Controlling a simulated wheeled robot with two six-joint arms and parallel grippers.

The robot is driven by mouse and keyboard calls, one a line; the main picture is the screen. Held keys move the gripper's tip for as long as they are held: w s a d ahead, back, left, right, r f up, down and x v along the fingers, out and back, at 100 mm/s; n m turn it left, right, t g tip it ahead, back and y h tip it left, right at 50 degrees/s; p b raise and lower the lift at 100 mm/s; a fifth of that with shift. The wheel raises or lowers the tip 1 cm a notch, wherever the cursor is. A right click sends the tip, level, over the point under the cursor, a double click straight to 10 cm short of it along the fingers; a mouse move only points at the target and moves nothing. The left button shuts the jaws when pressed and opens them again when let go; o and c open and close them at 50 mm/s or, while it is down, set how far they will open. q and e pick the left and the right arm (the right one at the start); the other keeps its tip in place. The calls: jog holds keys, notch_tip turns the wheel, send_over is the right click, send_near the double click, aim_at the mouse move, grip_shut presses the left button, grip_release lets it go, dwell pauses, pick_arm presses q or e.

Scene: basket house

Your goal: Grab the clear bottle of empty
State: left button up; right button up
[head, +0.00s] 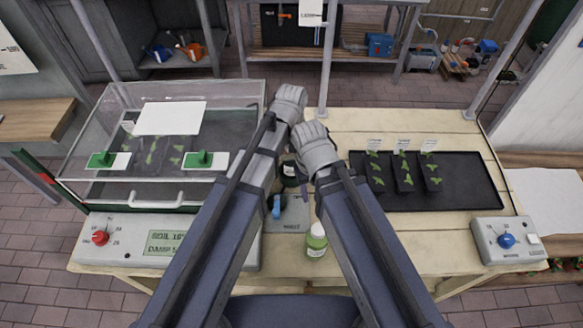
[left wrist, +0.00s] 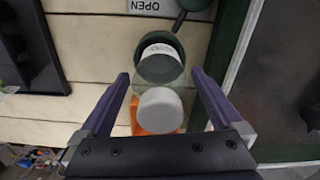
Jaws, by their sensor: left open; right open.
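In the left wrist view, a clear bottle (left wrist: 151,84) with a white cap (left wrist: 160,110) stands between the two purple fingers of my left gripper (left wrist: 160,75). The fingers are open, with a gap on each side of the bottle. A dark green round part with a white label shows at its far end; I cannot tell whether it belongs to the bottle. In the head view my arms hide most of this spot and my left fingers. My right gripper (head: 299,187) is open, low beside the dark labelled thing (head: 290,172); its fingers are partly hidden.
A bottle of green liquid (head: 316,243) stands near the table's front edge. A glass-lidded box (head: 160,197) is on the left. A black seedling tray (head: 468,184) and a blue-knob control box (head: 505,240) are on the right.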

pick_arm(q)
jog(key=shift+f+b, duration=0.45)
jog(key=shift+f, duration=0.5)
pick_arm(e)
jog(key=shift+f, duration=0.95)
pick_arm(q)
jog(key=shift+r, duration=0.1)
jog(key=shift+c, duration=0.2)
pick_arm(e)
jog(key=shift+r, duration=0.1)
pick_arm(q)
jog(key=c, duration=1.3)
pick_arm(e)
jog(key=shift+r, duration=0.1)
pick_arm(q)
notch_tip(320, 180, up, 10)
jog(key=p, duration=1)
pick_arm(e)
notch_tip(320, 180, up, 10)
